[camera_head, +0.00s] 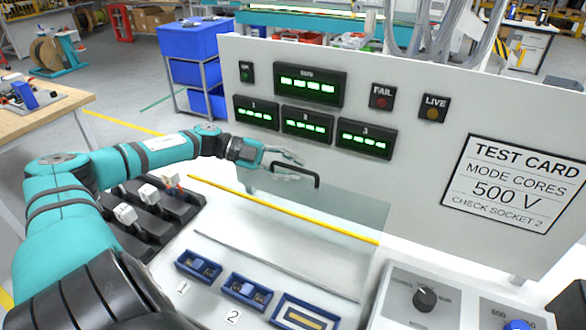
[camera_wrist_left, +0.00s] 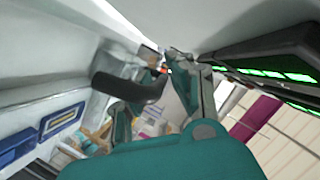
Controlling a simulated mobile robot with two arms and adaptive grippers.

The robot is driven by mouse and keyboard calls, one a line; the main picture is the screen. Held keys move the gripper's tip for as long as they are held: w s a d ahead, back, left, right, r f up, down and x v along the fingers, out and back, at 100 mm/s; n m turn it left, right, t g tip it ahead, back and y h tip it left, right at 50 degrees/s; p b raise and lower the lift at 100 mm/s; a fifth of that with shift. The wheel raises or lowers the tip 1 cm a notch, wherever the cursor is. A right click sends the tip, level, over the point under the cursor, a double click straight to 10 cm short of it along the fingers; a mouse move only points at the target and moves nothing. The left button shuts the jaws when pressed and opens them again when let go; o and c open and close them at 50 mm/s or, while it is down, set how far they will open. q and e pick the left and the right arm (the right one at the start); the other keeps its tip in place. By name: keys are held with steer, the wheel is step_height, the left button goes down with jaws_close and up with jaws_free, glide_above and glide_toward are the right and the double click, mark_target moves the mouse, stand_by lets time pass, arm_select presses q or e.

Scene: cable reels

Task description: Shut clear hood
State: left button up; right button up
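The clear hood (camera_head: 345,210) is a see-through panel in front of the white upright board. It appears raised, with a yellow strip (camera_head: 285,211) running along below it; its exact angle is hard to tell. Its black bar handle (camera_head: 306,173) is near the upper left of the clear panel. My left gripper (camera_head: 298,166) is at the handle with its fingers apart. In the left wrist view the handle (camera_wrist_left: 125,88) reaches toward the space between the spread fingers (camera_wrist_left: 165,95); firm contact does not show. My right gripper is not in view.
Blue sockets (camera_head: 198,266) line the bench front, with a selector knob (camera_head: 425,298) at lower right. The upright board (camera_head: 420,120) carries green displays and a test card (camera_head: 515,187) close behind the hood.

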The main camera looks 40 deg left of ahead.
arm_select(q)
steer(key=shift+d, duration=0.15)
jaws_close()
stand_by(0.4)
